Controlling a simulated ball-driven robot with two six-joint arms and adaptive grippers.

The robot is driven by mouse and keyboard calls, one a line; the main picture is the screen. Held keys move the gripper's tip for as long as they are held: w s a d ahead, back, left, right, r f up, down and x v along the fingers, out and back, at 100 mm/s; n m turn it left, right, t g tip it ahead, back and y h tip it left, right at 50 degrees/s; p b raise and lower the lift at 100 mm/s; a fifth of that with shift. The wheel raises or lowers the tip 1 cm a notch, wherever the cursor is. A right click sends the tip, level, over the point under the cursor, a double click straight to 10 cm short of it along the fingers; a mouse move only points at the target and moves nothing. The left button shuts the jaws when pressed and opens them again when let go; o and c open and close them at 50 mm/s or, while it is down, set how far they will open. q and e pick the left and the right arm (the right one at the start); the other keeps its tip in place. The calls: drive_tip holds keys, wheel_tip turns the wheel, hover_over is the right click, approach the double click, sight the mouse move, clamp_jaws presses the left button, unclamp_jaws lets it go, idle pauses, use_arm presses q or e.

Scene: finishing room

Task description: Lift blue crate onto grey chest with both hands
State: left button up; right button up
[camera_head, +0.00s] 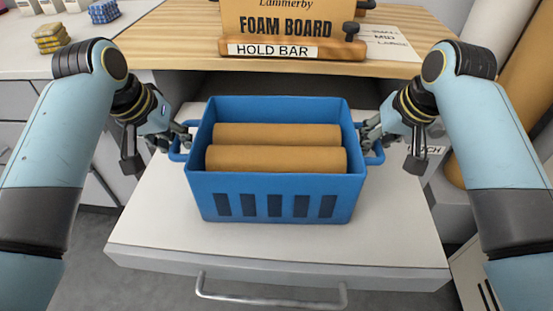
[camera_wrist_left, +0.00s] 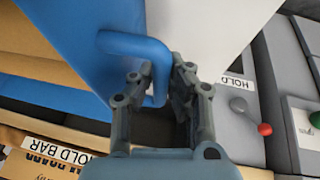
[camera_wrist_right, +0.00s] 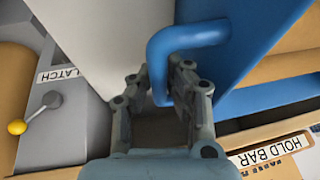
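The blue crate (camera_head: 275,182) is upright and holds two brown rolls (camera_head: 275,158). It is over a pale grey top (camera_head: 370,250) with a metal bar handle at the front; it appears to rest there. I cannot tell whether this top is the grey chest. My left gripper (camera_head: 183,137) is at the crate's left handle (camera_head: 175,155); in the left wrist view its fingers (camera_wrist_left: 162,68) lie on both sides of the handle (camera_wrist_left: 140,44). My right gripper (camera_head: 367,137) is at the right handle (camera_head: 377,157); its fingers (camera_wrist_right: 160,68) likewise straddle the handle (camera_wrist_right: 190,38). Both appear closed on them.
Behind the crate is a wooden bench (camera_head: 175,48) with a foam board box (camera_head: 290,18) and a hold bar sign (camera_head: 272,50). Grey units stand at both sides; levers with a red knob (camera_wrist_left: 265,129) and a yellow knob (camera_wrist_right: 17,127) show in the wrist views.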

use_arm(q)
clamp_jaws()
use_arm(e)
clamp_jaws()
use_arm(q)
drive_tip(key=shift+w+r, duration=0.1)
drive_tip(key=shift+r, duration=0.05)
use_arm(e)
drive_tip(key=shift+w+r, duration=0.1)
drive_tip(key=shift+r, duration=0.05)
